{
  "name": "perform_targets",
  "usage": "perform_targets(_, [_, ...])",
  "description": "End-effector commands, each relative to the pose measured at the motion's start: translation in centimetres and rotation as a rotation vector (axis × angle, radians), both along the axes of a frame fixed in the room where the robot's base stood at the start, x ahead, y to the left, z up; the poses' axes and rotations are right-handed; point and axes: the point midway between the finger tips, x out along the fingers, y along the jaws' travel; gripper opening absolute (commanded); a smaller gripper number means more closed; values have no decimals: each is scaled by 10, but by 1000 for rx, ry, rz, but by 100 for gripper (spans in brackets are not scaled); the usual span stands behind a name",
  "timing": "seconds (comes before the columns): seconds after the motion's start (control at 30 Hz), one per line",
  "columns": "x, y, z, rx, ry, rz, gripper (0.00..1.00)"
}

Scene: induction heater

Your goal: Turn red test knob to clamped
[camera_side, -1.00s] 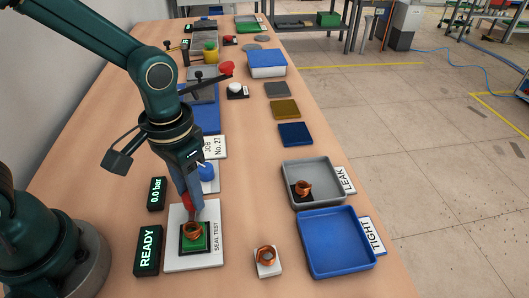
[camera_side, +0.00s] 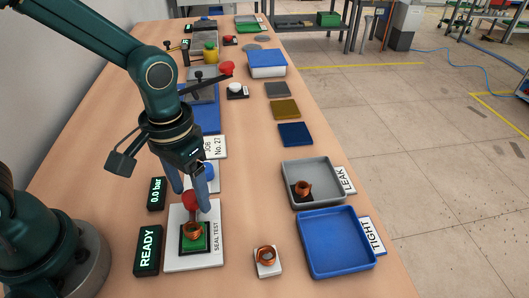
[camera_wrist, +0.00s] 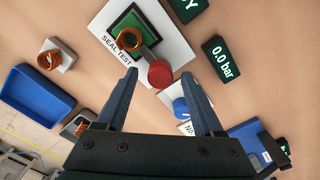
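The red test knob (camera_side: 189,198) sits at the back edge of the white SEAL TEST plate (camera_side: 176,260). In the wrist view the knob (camera_wrist: 160,74) lies between the fingertips of my gripper (camera_wrist: 159,76). The fingers are spread with a gap on each side of the knob. In the side view my gripper (camera_side: 188,196) points down over the knob, and one finger partly covers the area beside it. A copper coil (camera_side: 193,232) rests on the green pad (camera_side: 195,245) in front of the knob. The knob's setting cannot be read.
The displays read READY (camera_side: 148,250) and 0.0 bar (camera_side: 156,193). A blue knob (camera_side: 208,171) stands close behind. Another coil (camera_side: 266,256) sits on a small white block. A grey LEAK tray (camera_side: 325,190) holds a coil; the blue TIGHT tray (camera_side: 338,243) is empty.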

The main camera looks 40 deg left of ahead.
Motion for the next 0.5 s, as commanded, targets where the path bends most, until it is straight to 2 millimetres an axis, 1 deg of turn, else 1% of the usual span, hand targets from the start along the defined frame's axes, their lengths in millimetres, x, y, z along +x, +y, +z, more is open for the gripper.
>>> perform_targets(0.13, [0, 0, 1, 1, 1, -1, 69])
perform_targets(0.2, [0, 0, 5, 0, -2, -1, 69])
perform_targets(0.5, [1, 0, 41, -1, -5, 0, 69])
